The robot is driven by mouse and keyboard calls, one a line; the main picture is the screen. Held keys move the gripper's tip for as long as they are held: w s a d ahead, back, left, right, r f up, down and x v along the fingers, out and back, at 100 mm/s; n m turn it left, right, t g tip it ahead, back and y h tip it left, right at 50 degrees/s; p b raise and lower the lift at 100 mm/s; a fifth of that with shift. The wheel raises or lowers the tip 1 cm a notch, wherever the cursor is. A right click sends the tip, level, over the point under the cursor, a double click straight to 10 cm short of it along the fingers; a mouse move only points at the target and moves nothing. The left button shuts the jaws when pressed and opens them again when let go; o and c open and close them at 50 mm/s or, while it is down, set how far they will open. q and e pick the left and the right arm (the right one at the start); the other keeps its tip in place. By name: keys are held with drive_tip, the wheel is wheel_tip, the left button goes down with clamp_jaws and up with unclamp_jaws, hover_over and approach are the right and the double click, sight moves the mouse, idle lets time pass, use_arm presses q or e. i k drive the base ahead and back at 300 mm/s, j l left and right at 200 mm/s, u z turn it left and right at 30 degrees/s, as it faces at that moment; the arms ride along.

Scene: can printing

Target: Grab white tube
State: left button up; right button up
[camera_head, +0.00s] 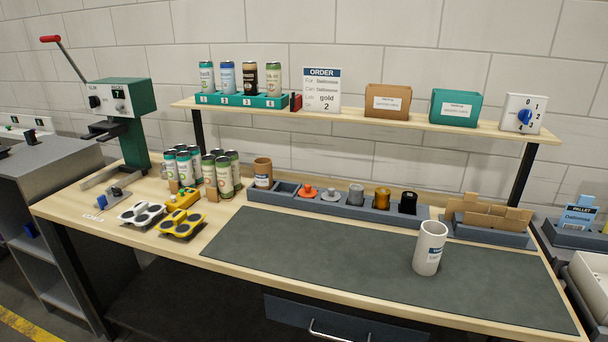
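The white tube (430,248) stands upright on the dark green mat (340,255) of the workbench, right of the middle. Its top looks open and a small blue-and-white label shows on its side. Nothing touches it. A brown tube (263,173) of similar shape but smaller in the picture stands at the left end of the grey parts tray. Neither of my grippers shows in the head view.
Behind the mat runs a grey parts tray (330,204) with small coloured pieces. Cardboard pieces (488,214) stand at the back right. Several cans (224,176) stand at the left. A shelf (350,115) hangs above the bench. The mat around the tube is clear.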

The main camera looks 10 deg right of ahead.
sight(431, 238)
drive_tip(key=z, duration=1.25)
